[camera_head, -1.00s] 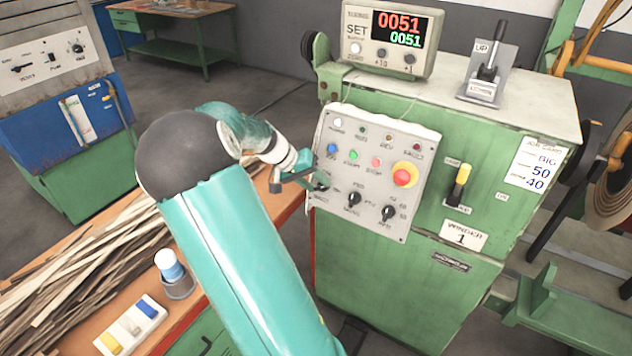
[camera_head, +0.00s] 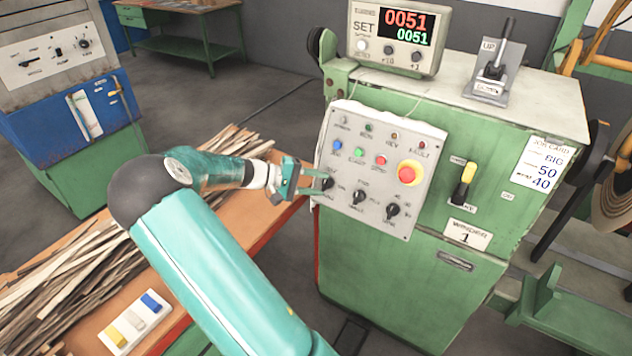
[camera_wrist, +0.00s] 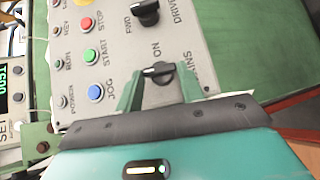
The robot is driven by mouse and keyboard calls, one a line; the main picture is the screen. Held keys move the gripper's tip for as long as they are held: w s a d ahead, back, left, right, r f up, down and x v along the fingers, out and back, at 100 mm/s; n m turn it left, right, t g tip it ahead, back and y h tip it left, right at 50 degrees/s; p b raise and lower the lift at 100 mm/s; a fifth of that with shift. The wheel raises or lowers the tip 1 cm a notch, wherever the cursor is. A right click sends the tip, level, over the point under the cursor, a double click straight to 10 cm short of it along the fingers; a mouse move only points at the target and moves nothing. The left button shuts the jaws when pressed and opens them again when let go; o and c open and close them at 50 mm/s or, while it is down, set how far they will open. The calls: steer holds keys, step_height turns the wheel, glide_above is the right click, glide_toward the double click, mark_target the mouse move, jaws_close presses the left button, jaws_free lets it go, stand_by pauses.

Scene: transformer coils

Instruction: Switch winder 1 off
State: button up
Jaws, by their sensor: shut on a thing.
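Winder 1 is the green cabinet (camera_head: 400,270) with a "WINDER 1" plate (camera_head: 467,235). Its light grey control panel (camera_head: 345,135) carries lamps, coloured buttons, a red mushroom button (camera_head: 409,173) and several black knobs. My gripper (camera_head: 318,180) is at the panel's lower left corner. In the wrist view, my gripper (camera_wrist: 158,92) has its two green fingers on either side of the black main knob (camera_wrist: 158,72), shut on it. "ON" is readable beside this knob. The power lamp (camera_wrist: 63,102) looks grey and unlit. The knob's far lettering is partly hidden by my gripper.
A counter (camera_head: 405,27) reading 0051 stands on the cabinet top, beside an upright lever (camera_head: 492,65). A yellow-handled switch (camera_head: 464,185) is right of the panel. A bench (camera_head: 250,225) with wooden strips lies left, under my arm.

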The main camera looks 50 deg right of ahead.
steer(key=shift+a+n+h, duration=0.1)
steer(key=shift+n+h, duration=0.2)
steer(key=shift+n, duration=0.1)
steer(key=o, duration=1)
steer(key=v, duration=1.3)
steer(key=shift+w+a, duration=0.25)
steer(key=shift+w, duration=0.15)
